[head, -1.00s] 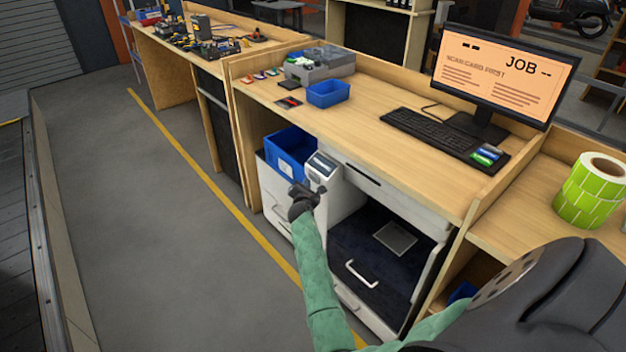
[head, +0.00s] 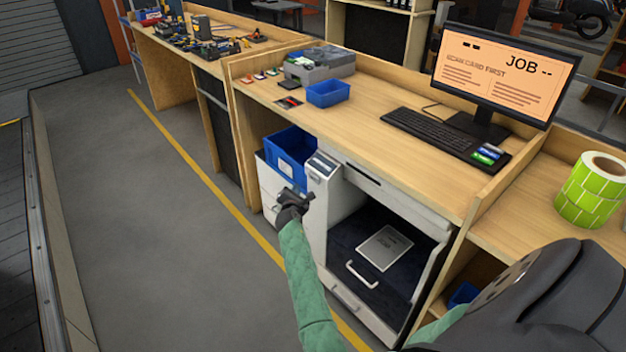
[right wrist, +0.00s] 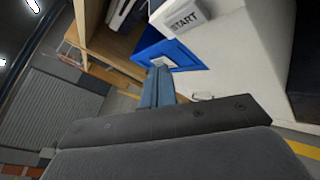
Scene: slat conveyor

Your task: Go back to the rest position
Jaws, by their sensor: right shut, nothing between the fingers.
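My right gripper (head: 303,196), dark at the end of a green-sleeved arm, is shut and empty. It is in front of the white post (head: 318,215) of the machine, near the blue bin (head: 290,155); I cannot tell the exact gap. In the right wrist view, its closed fingers (right wrist: 158,85) point toward the blue bin (right wrist: 165,52), with a white START button (right wrist: 181,17) above them. A pale plate with small print (head: 385,248) lies in the machine's dark open bay (head: 345,235). My left gripper is not in view.
The wooden bench (head: 400,165) holds a small blue tray (head: 328,93), a keyboard (head: 432,132), a monitor (head: 505,75) and small coloured cards (head: 487,154). A green label roll (head: 590,190) stands at right. The grey floor (head: 150,230) at left is clear.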

